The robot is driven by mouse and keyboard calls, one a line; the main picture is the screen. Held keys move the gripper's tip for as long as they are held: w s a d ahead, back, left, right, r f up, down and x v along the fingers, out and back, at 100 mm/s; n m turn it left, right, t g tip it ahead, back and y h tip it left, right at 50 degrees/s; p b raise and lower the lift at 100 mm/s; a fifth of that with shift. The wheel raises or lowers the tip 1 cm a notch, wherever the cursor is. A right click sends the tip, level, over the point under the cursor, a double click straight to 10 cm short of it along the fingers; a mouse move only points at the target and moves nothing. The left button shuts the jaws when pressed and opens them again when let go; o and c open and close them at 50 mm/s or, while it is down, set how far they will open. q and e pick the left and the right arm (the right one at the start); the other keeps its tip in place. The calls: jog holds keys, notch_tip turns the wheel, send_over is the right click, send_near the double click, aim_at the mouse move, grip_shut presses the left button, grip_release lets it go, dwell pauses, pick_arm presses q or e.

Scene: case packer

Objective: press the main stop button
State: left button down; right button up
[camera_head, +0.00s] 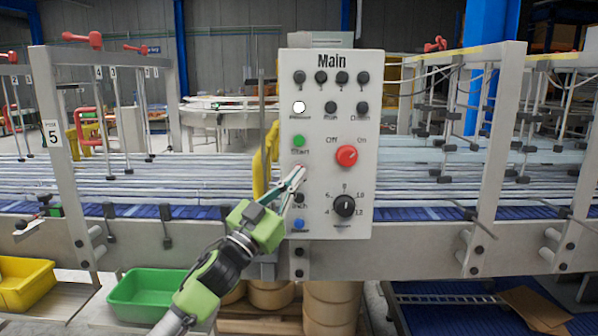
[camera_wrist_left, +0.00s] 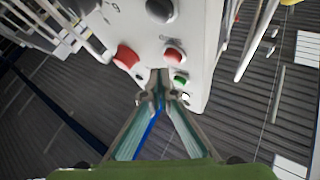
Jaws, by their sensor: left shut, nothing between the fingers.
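The white control panel marked "Main" (camera_head: 323,205) stands upright in the middle of the head view. In the wrist view, a red button (camera_wrist_left: 173,55) sits in line with the green button (camera_wrist_left: 180,80); it is just beyond my fingertips. In the head view my fingertips largely cover that spot, below the green Start button (camera_head: 298,141). My left gripper (camera_head: 299,172) is shut and empty, with its tips at the panel's left column. Whether the tips touch the red button I cannot tell. My right gripper is not in view.
A red rotary knob (camera_head: 346,156) marked Off/On and a black dial (camera_head: 344,206) are on the panel's right side. A blue button (camera_head: 298,225) is below my gripper. A conveyor (camera_head: 430,213) runs behind, with a green bin (camera_head: 150,290) at lower left.

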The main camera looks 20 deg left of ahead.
pick_arm(q)
jog(key=s, duration=0.2)
jog(key=s+d+p, duration=0.1)
jog(key=s, duration=0.1)
jog(key=shift+s+d, duration=0.15)
jog(key=shift+s, duration=0.25)
dwell(0.4)
